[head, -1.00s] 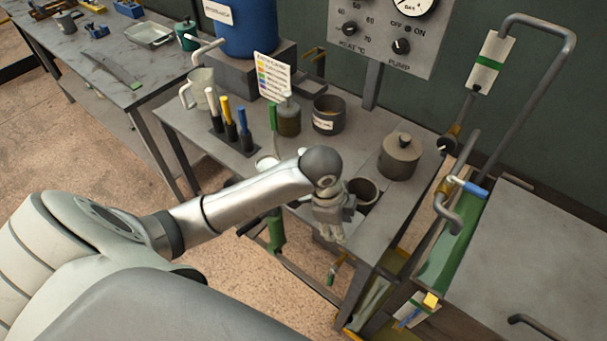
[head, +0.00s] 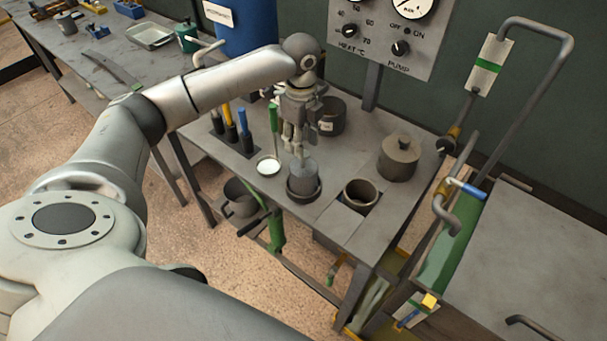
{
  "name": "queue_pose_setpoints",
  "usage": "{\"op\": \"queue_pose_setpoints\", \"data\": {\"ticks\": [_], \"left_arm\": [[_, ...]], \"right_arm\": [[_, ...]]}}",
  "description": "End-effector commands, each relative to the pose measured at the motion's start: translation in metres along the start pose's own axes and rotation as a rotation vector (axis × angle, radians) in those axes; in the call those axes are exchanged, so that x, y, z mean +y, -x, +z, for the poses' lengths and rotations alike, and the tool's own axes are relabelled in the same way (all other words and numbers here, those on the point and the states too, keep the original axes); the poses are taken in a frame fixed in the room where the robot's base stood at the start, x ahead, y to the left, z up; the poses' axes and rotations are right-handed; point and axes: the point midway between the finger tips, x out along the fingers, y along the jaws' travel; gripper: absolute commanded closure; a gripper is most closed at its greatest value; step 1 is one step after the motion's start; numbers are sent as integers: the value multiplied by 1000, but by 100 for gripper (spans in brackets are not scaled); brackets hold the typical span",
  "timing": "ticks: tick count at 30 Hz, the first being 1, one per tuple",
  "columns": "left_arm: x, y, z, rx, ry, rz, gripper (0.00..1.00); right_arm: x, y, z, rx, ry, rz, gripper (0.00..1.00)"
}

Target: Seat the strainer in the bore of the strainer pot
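A grey cylinder (head: 304,178), which looks like the strainer, stands upright in a low dark ring or dish (head: 303,196) on the grey bench. An open, hollow pot (head: 361,195) to its right may be the strainer pot; I cannot be sure. It sits at a dark square opening near the front edge, and its bore looks empty. My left gripper (head: 296,151) points down just above the cylinder, fingers close together at its top. I cannot tell whether they grip it. My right gripper is not in view.
A lidded pot (head: 400,157) stands at right, and a labelled dark pot (head: 329,116) behind my gripper. A small white dish (head: 268,166) and a rack of coloured handles (head: 231,138) are at left. A control panel (head: 390,38) rises behind.

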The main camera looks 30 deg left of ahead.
Motion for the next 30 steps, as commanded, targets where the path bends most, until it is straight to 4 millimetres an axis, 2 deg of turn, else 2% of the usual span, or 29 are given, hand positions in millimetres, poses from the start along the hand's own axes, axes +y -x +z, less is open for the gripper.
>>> {"op": "queue_pose_setpoints", "data": {"ticks": [8, 12, 16, 25, 30], "left_arm": [[0, -23, -2, 0, 0, 2, 62], [1, -43, -6, -1, 0, 4, 62], [0, -61, -6, -1, 2, 1, 62], [0, -69, -6, -2, 0, -2, 62], [0, -68, -6, -1, 0, -2, 83]], "right_arm": [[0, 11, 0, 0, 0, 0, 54], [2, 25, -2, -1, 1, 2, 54], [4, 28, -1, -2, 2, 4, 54], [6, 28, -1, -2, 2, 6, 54], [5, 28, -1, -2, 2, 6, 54]]}}
